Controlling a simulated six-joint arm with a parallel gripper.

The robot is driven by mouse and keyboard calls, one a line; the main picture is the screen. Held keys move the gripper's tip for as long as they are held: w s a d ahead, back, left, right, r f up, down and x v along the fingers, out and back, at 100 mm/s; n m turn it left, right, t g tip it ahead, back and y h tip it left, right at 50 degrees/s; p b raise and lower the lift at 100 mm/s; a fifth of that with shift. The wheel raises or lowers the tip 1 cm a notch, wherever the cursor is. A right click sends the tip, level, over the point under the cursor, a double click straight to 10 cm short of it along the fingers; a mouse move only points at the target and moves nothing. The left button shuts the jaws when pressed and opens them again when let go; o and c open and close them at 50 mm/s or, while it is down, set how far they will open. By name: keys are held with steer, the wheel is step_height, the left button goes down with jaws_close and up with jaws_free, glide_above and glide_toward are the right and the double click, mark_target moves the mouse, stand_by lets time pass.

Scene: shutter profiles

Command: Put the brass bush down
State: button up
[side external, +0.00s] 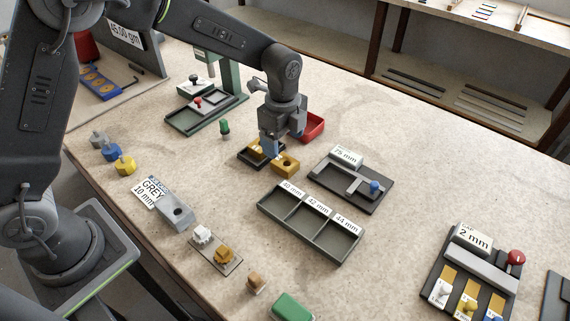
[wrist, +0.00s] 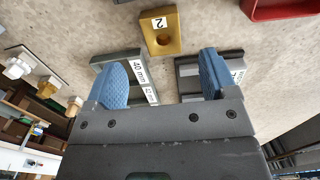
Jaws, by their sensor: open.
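My gripper (side external: 270,147) is low over the middle of the bench, close to a yellow block (side external: 287,163) with a hole in it. In the wrist view my gripper (wrist: 160,72) has its two blue fingers wide apart with nothing between them. The yellow block, marked 2 (wrist: 162,30), lies beyond the fingertips, apart from them. I cannot tell which piece is the brass bush. A brass-coloured piece (side external: 224,255) sits on a small grey plate beside a white piece, and a small brown piece (side external: 257,283) stands nearby.
A three-compartment tray (side external: 315,257) looks empty. A dark fixture (side external: 377,200) marked 75 mm stands to its right. A red bin (side external: 313,127) is behind my gripper. A grey block (side external: 175,214) and a green piece (side external: 291,307) lie toward the front. Bare bench lies right of the tray.

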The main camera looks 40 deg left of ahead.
mark_target(285, 159)
steer(key=shift+w+d+f, duration=0.1)
steer(key=shift+d+f, duration=0.05)
steer(key=shift+f, duration=3.25)
steer(key=shift+c, duration=0.4)
steer(key=c, duration=1.1)
steer(key=shift+r, duration=0.15)
